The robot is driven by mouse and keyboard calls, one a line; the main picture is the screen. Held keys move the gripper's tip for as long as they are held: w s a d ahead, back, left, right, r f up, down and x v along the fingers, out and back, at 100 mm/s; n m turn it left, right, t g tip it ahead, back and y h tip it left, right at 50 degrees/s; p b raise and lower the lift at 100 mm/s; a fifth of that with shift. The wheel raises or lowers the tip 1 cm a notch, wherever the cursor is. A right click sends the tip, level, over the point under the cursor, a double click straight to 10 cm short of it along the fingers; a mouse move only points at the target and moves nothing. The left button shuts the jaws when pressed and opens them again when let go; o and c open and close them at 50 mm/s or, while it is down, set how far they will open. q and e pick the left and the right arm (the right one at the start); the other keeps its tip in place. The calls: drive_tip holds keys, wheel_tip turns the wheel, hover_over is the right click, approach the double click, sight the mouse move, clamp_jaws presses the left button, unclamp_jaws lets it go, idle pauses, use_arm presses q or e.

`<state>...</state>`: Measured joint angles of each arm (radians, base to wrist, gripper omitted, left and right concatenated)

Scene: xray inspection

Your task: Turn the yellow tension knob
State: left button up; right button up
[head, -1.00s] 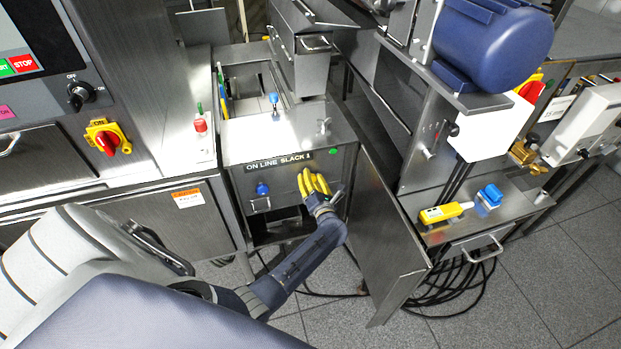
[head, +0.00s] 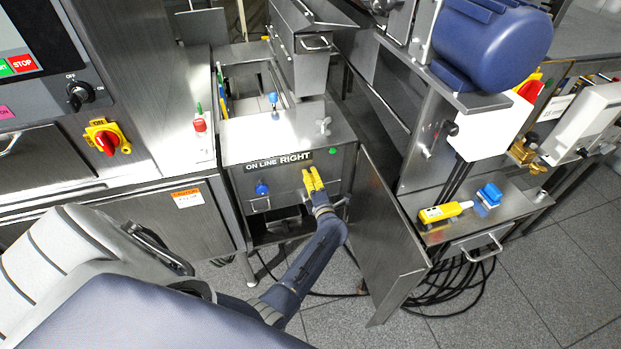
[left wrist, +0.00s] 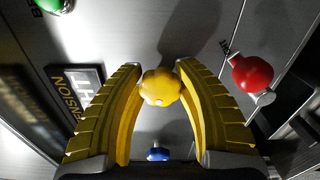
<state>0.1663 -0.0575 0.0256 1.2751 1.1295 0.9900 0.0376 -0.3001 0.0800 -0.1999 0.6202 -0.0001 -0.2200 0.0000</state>
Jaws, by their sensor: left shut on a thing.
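The yellow tension knob (left wrist: 160,87) is a rounded, lobed knob on the steel panel, between my left gripper's two yellow fingertips in the left wrist view. My left gripper (head: 313,180) is at the front panel of the steel box in the head view, shut on the knob, which its fingers hide there. The label strip (head: 279,161) above reads "ON LINE" followed by a word like "RIGHT" or "TIGHT". My right gripper is not in view.
A blue knob (head: 262,188) sits left on the same panel, and a green button (head: 333,151) is at its upper right. A red knob (left wrist: 252,72) is close to the fingers in the wrist view. An open steel door (head: 388,235) stands right of my left arm.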

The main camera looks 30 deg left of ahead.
use_arm(q)
drive_tip(key=shift+w+d+r+m, duration=0.1)
drive_tip(key=shift+m, duration=0.2)
drive_tip(key=o, duration=1.3)
drive_tip(key=shift+c, duration=0.2)
drive_tip(key=v, duration=0.7)
drive_tip(key=shift+s+d, duration=0.15)
drive_tip(key=shift+s, duration=0.1)
